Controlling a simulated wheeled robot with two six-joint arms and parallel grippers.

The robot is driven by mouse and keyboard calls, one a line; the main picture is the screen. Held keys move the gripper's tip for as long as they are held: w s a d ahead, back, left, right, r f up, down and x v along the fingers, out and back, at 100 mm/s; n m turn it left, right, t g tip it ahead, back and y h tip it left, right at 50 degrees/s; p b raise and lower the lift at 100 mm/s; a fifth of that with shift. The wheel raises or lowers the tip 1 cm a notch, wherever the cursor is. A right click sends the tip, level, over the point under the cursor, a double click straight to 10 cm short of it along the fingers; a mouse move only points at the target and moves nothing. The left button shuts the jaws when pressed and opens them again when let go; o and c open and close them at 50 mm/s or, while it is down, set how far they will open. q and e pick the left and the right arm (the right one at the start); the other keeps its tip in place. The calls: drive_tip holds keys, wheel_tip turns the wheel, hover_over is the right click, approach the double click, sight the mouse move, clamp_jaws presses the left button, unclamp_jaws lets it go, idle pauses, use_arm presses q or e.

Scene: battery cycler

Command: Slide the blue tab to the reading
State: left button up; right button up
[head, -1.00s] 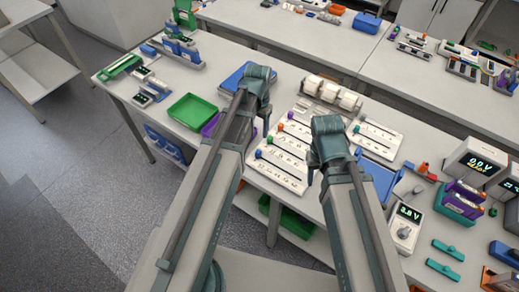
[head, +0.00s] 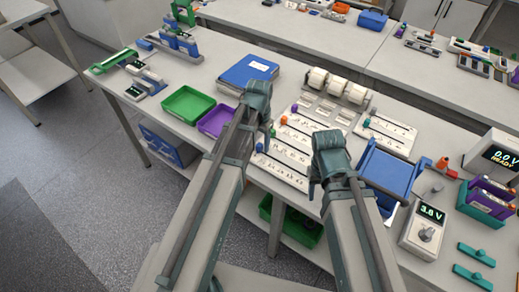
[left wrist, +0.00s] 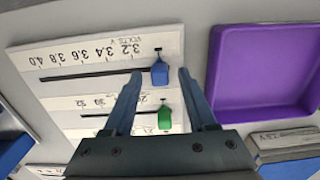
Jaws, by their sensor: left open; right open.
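The slider board (head: 303,141) has several slots with coloured tabs. In the left wrist view the blue tab (left wrist: 160,73) stands at the right end of its slot, just past the 3.2 mark of a volts scale running leftward to 4.0. It also shows in the head view (head: 259,147). My left gripper (left wrist: 160,70) is open, its fingertips on either side of the blue tab; I cannot tell if they touch it. A green tab (left wrist: 165,117) sits in the slot below. A meter (head: 425,230) reads 3.8 V. My right gripper (head: 312,187) is open and empty over the board's right side.
A purple tray (left wrist: 265,70) lies beside the board, with a green tray (head: 187,103) further left. A blue binder (head: 248,70) lies behind. Label rolls (head: 337,85) and a second slider board (head: 387,133) stand behind and right. A blue tray (head: 390,170) is near my right arm.

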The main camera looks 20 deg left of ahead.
use_arm(q)
drive_tip(key=shift+f, duration=0.25)
clamp_jaws()
idle(1.4)
